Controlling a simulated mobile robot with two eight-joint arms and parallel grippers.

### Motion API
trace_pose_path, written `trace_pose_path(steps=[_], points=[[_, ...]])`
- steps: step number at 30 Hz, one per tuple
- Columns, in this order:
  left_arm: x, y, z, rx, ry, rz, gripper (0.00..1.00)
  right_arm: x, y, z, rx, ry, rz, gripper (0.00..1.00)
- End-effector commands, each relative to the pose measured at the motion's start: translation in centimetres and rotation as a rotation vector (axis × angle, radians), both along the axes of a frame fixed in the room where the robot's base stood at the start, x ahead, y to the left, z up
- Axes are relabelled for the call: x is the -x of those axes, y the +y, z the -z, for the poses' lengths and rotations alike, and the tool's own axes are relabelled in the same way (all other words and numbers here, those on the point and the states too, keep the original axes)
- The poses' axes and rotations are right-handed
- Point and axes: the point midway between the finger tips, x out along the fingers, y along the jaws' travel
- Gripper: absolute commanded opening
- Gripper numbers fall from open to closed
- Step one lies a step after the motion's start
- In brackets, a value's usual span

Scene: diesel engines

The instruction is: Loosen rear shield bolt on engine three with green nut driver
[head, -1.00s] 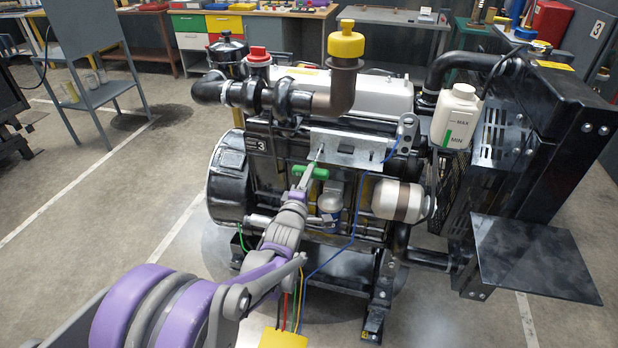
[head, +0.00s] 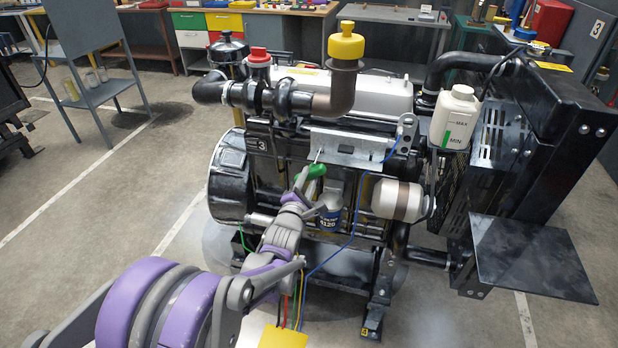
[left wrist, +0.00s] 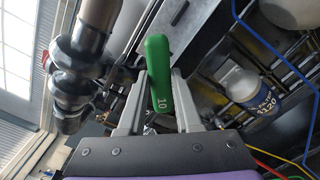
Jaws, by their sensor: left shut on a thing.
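Engine three, marked with a 3 (head: 262,145), stands in the middle of the head view. A silver shield plate (head: 350,150) runs along its upper side. The green nut driver (head: 311,172) is at the shield's left end, its thin shaft pointing up to the plate there. I cannot tell whether its tip sits on a bolt; the bolt itself is not distinct. My left gripper (head: 303,186) is shut on the green handle. In the left wrist view the handle (left wrist: 160,65), marked 10, stands between the fingers (left wrist: 160,88). My right gripper is not in view.
Below the driver is a blue-labelled filter (head: 330,220). A blue wire (head: 355,215) loops down the engine's side.

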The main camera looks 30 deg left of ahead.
Motion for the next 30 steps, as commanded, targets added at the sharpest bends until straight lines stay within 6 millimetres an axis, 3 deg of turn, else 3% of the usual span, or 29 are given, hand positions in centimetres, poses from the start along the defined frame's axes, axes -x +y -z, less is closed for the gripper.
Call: trace_pose_path(steps=[14, 30], points=[[1.3, -0.3, -0.1, -0.001, -0.001, 0.0, 0.0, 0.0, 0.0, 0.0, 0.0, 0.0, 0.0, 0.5], [6.5, -1.5, -0.1, -0.002, -0.001, 0.0, 0.0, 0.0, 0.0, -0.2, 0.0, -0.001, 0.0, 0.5]])
